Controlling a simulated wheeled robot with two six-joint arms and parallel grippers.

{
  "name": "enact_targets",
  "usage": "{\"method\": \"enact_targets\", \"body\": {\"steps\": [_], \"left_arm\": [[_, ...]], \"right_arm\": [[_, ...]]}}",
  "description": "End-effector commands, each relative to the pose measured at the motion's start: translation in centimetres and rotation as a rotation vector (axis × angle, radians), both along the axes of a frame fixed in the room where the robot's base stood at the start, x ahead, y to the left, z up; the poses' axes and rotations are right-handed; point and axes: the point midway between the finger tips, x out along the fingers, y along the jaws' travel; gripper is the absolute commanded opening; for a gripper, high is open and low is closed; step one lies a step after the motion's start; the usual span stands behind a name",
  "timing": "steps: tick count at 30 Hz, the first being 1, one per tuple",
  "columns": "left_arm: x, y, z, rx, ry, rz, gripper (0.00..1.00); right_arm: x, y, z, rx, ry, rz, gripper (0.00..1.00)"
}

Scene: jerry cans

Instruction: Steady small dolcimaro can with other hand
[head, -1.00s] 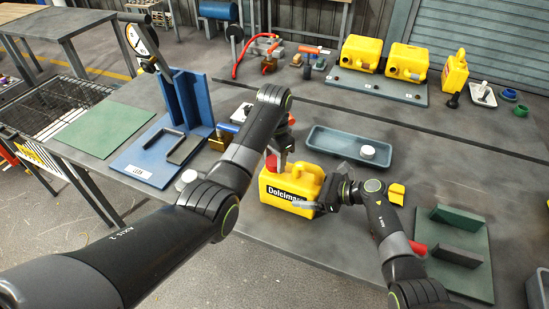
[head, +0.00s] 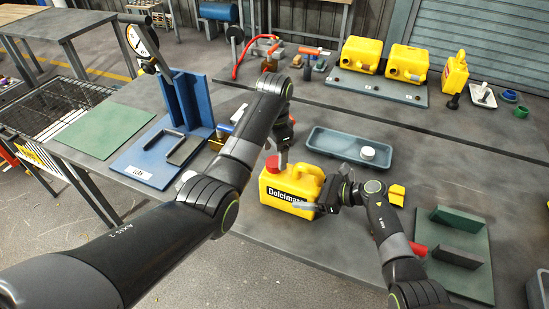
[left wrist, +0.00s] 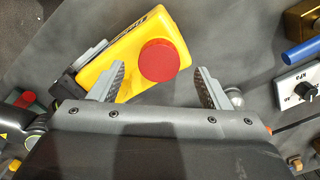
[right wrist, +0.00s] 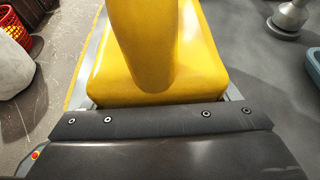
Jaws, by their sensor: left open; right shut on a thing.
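The small yellow Dolcimaro can (head: 285,194) stands upright on the grey bench, with a red cap (head: 272,164) on its left end. My right gripper (head: 326,196) is shut on the can from the right. In the right wrist view the can's yellow body (right wrist: 150,50) fills the space ahead, and the fingertips are mostly hidden. My left gripper (head: 284,158) is open just above the can, by the cap. In the left wrist view, the open fingers (left wrist: 160,90) lie either side of the red cap (left wrist: 158,60); I cannot tell whether they touch the can.
A blue-grey tray (head: 318,148) with a white disc (head: 368,153) lies behind the can. A blue stand (head: 141,160) is at left and a green fixture (head: 470,272) at right. Two larger yellow cans (head: 360,54) (head: 406,62) lie on a board at the back.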

Motion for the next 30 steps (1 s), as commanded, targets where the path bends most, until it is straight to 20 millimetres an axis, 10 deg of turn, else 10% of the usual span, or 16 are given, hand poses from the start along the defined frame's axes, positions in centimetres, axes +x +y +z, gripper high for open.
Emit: {"method": "enact_targets", "body": {"steps": [18,19,23,30], "left_arm": [[0.0,0.0,4.4,0.000,0.000,0.000,0.70],[0.0,0.0,4.4,0.000,0.000,0.000,0.70],[0.0,0.0,4.3,0.000,0.000,0.000,0.70],[0.0,0.0,4.3,0.000,0.000,0.000,0.70]], "right_arm": [[0.0,0.0,0.0,0.000,0.000,-0.001,0.18],[0.0,0.0,0.0,0.000,0.000,-0.001,0.84],[0.0,0.0,0.0,0.000,0.000,0.000,1.00],[0.0,-0.1,0.0,0.000,0.000,-0.001,1.00]]}}
